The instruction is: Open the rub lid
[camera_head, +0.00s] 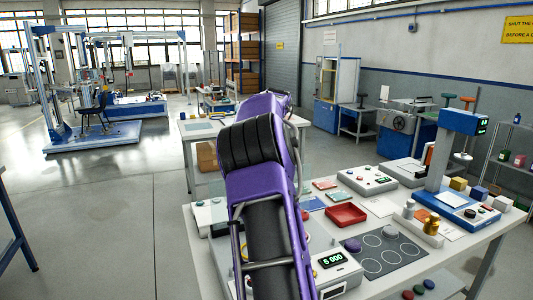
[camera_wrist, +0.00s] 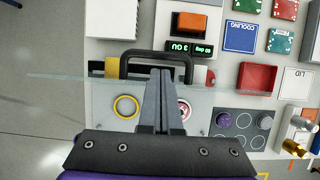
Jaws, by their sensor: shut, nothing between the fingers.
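The clear lid (camera_wrist: 90,78) shows in the wrist view as a see-through pane with a pale greenish edge running across the picture. A black bar handle (camera_wrist: 157,53) is just beyond that edge. Through the pane I see a yellow ring (camera_wrist: 126,106) and a red-and-white disc (camera_wrist: 185,111). My gripper (camera_wrist: 161,72) is shut and empty, its fingertips close to the handle and overlapping the pane's edge in view; I cannot tell whether they touch. The lid's tilt is unclear. In the head view my purple arm hides the gripper and most of the device.
A red tray (camera_head: 346,215), a dark pad with round discs (camera_head: 384,255) and a blue-based press (camera_head: 458,205) stand on the white table to the right. Brass weights (camera_head: 431,224) stand near the press. A grey device with a 5 000 display (camera_head: 338,270) is beside my arm.

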